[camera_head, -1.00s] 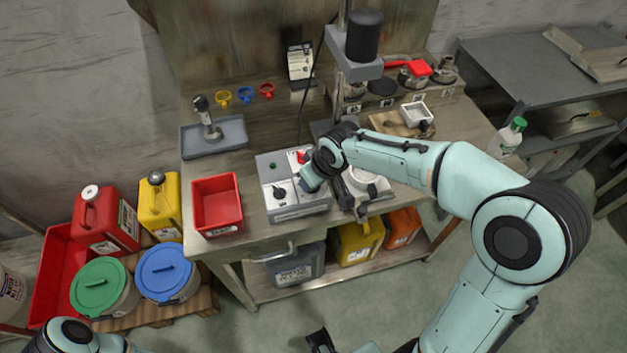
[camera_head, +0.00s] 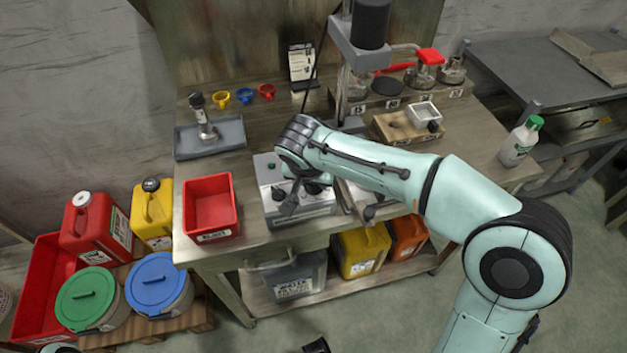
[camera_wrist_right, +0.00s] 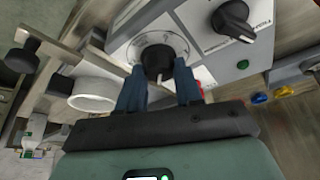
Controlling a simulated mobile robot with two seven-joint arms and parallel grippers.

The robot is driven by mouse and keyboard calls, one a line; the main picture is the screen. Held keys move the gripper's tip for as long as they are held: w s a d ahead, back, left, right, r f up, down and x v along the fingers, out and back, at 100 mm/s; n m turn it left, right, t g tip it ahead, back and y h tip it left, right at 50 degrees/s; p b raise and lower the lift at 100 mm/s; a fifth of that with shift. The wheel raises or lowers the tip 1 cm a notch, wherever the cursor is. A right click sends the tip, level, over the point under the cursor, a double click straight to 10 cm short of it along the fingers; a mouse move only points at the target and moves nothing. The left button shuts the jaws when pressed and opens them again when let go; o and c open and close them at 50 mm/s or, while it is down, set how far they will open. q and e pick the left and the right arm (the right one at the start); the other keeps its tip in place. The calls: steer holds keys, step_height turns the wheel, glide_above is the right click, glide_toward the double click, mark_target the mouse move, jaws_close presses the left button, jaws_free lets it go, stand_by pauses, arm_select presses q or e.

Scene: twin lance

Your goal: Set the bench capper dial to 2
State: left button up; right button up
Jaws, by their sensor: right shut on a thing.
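The grey control box (camera_head: 264,168) stands on the bench, with two black knobs on its face. In the right wrist view a black dial (camera_wrist_right: 158,60) with a round white scale sits between the blue fingers of my right gripper (camera_wrist_right: 159,90), which is shut on it. A white pointer mark on the dial faces down toward my palm; the scale figures are too small to read. The other black knob (camera_wrist_right: 233,20) is apart from my fingers. In the head view my right wrist covers part of the box. My left gripper cannot be made out.
A white bowl (camera_wrist_right: 93,95) is close beside the dial. A red bin (camera_head: 210,207) stands left of the box, and a grey tray (camera_head: 225,136) lies behind it. The capper column and motor head (camera_head: 368,35) rise behind my right arm. A white bottle (camera_head: 520,143) stands at right.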

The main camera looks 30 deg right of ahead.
steer(key=shift+m+g, duration=0.3)
steer(key=shift+m, duration=0.8)
steer(key=shift+h, duration=0.3)
steer(key=o, duration=1)
steer(key=shift+o, duration=0.2)
steer(key=p+v, duration=0.2)
steer(key=v, duration=1.1)
steer(key=shift+r, duration=0.2)
steer(key=shift+a, duration=0.1)
